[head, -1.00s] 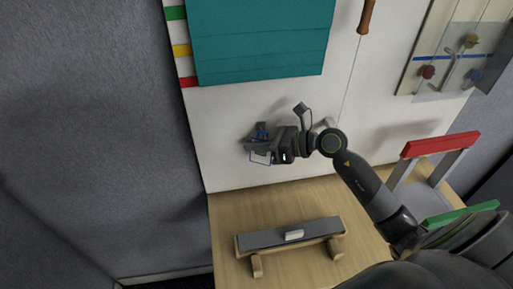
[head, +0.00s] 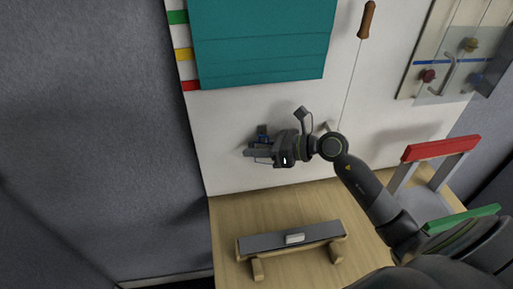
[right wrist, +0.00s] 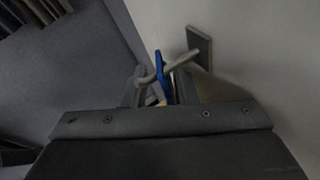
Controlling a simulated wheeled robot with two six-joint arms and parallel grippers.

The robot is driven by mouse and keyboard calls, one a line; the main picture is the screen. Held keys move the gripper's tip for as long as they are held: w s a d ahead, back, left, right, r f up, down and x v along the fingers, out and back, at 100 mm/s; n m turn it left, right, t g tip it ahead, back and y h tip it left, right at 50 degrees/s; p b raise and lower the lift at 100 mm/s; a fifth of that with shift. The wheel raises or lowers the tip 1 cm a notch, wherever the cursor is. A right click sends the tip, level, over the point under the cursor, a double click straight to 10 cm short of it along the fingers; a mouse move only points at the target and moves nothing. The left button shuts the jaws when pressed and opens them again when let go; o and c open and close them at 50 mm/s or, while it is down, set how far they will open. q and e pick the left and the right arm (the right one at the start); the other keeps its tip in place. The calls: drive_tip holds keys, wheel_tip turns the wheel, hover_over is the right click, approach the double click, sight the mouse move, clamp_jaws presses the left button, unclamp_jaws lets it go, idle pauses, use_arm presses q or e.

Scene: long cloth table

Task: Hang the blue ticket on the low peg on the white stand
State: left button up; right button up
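The blue ticket (right wrist: 160,66) shows as a narrow blue strip with a pale part lower down, between the fingers of my right gripper (right wrist: 160,92) in the right wrist view. The fingers stand apart with a gap around it. A grey hooked peg (right wrist: 183,60) juts from a square plate (right wrist: 200,46) on the white stand (head: 225,115) and crosses in front of the ticket. Whether it passes through the ticket's hole I cannot tell. In the head view my right gripper (head: 258,152) is low before the stand, with a bit of blue ticket (head: 263,136) above it. My left gripper is out of view.
A teal panel (head: 262,45) and a wooden-handled tool (head: 367,20) hang above. A grey bar on a wooden rack (head: 290,237) stands on the table below. A grey frame with red (head: 440,147) and green bars is at right, near my arm.

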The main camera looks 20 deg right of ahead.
drive_tip(key=shift+d, duration=0.15)
idle(0.3)
drive_tip(key=p+v, duration=0.1)
drive_tip(key=v, duration=1.6)
idle(0.3)
drive_tip(key=shift+d, duration=0.1)
